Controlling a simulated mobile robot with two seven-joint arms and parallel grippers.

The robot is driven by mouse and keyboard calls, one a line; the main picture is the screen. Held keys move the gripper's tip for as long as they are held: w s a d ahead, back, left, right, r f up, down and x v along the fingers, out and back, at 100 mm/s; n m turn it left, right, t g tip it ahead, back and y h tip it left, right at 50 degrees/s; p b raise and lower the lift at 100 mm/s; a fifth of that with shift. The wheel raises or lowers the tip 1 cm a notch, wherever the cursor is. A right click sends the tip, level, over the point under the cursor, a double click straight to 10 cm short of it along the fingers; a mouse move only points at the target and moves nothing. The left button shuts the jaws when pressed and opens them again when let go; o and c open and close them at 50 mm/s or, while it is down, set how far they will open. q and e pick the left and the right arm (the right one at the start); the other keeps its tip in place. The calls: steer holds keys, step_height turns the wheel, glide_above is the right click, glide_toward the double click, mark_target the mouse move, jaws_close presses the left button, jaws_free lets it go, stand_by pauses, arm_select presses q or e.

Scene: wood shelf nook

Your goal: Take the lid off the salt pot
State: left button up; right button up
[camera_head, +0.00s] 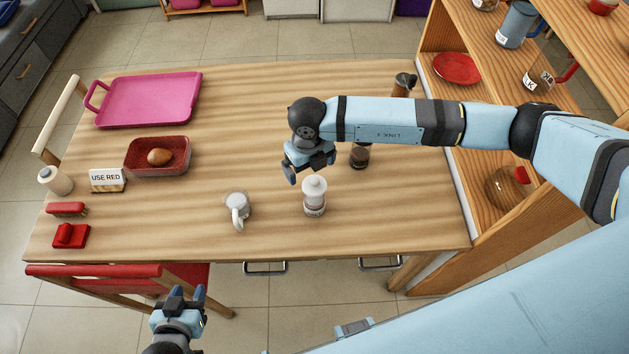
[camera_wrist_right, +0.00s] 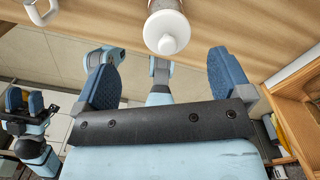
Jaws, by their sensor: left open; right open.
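The salt pot (camera_head: 315,209) stands upright near the table's front edge, with a label on its front too small to read surely. Its white knobbed lid (camera_head: 314,188) is on it. In the right wrist view the lid (camera_wrist_right: 168,32) shows beyond the fingertips, between their lines. My right gripper (camera_head: 308,166) is open and empty, just behind and above the lid, apart from it. My left gripper (camera_head: 188,293) is open and empty, in front of the table near the red chair.
A white mug (camera_head: 237,209) stands left of the pot, and a dark jar (camera_head: 360,155) behind it to the right. A pepper-mill-like item (camera_head: 403,84), pink tray (camera_head: 150,100), red dish (camera_head: 140,158) and sign (camera_head: 107,178) are farther off. A wooden shelf (camera_head: 447,130) borders the right.

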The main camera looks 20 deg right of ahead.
mark_target(313, 178)
steer(key=shift+f, duration=0.7)
steer(key=f+p, duration=0.1)
steer(key=f, duration=0.3)
steer(key=shift+s+d+f+p, duration=0.1)
steer(key=shift+d+p, duration=0.3)
steer(key=shift+f, duration=0.45)
steer(key=c, duration=1)
